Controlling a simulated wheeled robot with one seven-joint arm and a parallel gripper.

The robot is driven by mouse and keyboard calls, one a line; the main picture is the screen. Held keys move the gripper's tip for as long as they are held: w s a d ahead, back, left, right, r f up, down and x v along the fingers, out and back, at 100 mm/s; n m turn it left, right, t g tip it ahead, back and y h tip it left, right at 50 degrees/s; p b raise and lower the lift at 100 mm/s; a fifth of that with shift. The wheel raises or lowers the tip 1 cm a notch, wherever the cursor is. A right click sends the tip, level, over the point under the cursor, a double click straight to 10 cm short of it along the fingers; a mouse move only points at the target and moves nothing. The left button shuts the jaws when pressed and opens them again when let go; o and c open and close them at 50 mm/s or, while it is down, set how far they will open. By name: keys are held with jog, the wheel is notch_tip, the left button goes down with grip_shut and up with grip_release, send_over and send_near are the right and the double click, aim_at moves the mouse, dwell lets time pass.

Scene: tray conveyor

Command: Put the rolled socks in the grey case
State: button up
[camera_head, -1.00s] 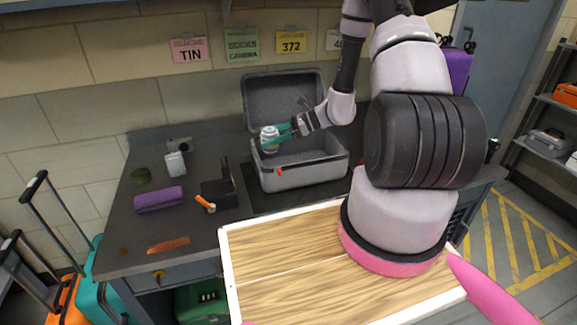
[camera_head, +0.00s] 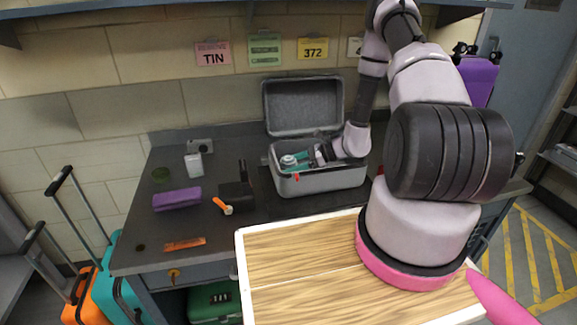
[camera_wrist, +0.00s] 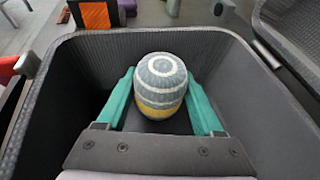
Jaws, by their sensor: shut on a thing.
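The rolled socks (camera_wrist: 160,82) are a grey-blue bundle with white stripes and a yellow band. They are between the green fingers of my gripper (camera_wrist: 162,100), which is shut on them. The grey case (camera_head: 330,183) stands open on the dark counter, its lid (camera_head: 303,105) raised at the back. In the head view my gripper (camera_head: 296,161) is down inside the case opening, near its left end, with the socks (camera_head: 289,160) at its tip. In the wrist view the case walls (camera_wrist: 75,75) surround the socks and fingers. Whether the socks touch the case floor cannot be told.
On the counter left of the case are a black holder (camera_head: 236,196), a purple case (camera_head: 177,198), a white bottle (camera_head: 194,165) and an orange strip (camera_head: 185,244). A wood-topped tray (camera_head: 300,260) is in front. Coloured cards hang on the wall behind.

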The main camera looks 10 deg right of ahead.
jog(key=o, duration=1.1)
jog(key=shift+r, duration=0.1)
jog(key=v, duration=1.2)
